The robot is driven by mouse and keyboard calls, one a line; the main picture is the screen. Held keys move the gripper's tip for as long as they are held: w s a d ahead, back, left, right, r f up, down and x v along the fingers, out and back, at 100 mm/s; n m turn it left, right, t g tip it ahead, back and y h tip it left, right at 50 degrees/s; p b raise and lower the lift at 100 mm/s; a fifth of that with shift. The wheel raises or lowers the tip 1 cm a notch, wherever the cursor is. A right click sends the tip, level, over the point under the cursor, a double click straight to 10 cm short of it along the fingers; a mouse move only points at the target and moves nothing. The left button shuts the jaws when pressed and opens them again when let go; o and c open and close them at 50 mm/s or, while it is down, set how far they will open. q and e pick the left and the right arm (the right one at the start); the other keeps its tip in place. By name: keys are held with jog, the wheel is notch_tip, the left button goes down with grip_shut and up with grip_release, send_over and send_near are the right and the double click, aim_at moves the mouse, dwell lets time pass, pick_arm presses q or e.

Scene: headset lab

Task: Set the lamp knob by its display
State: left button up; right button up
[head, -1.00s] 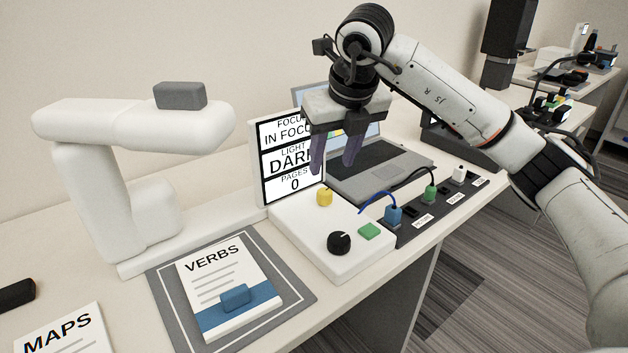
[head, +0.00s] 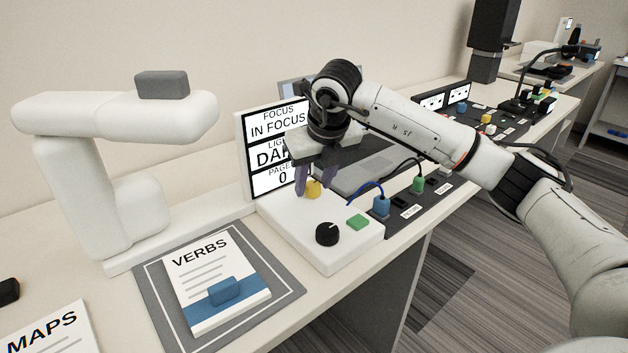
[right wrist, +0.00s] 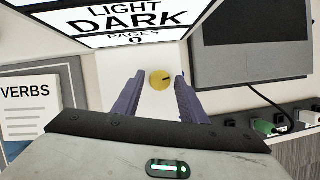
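The yellow knob (head: 314,188) stands on the white control box (head: 290,235), and it also shows in the right wrist view (right wrist: 160,80). A black knob (head: 327,234) and a green button (head: 358,222) are on the same box. The display (head: 275,130) behind reads IN FOCUS and PAGES 0; its light line, partly hidden in the head view, reads DARK in the right wrist view (right wrist: 130,20). My right gripper (head: 308,182) points down at the yellow knob. Its purple fingers (right wrist: 158,85) are apart, on either side of the knob, with gaps visible. My left gripper is not in view.
A VERBS booklet (head: 205,262) with a blue block (head: 224,291) lies on a grey mat (head: 280,293) to the left. The white scanner arm (head: 115,120) overhangs it. A laptop (right wrist: 240,70) and a strip with plugged blue and green connectors (head: 381,205) lie to the right.

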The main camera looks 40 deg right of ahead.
jog(key=c, duration=0.8)
jog(key=shift+m, duration=0.3)
jog(key=shift+a+m+h+p, duration=0.15)
jog(key=shift+m+h+p, duration=0.25)
jog(key=shift+m, duration=0.4)
jog(key=shift+w+a+m+g+h+p, duration=0.15)
jog(key=shift+m+g+h+p, duration=0.2)
jog(key=shift+m, duration=0.85)
jog(key=shift+m+g+h, duration=0.45)
jog(key=shift+m, duration=0.95)
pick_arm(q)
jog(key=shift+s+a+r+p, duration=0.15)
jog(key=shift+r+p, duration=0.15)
pick_arm(e)
jog(key=shift+m, duration=0.3)
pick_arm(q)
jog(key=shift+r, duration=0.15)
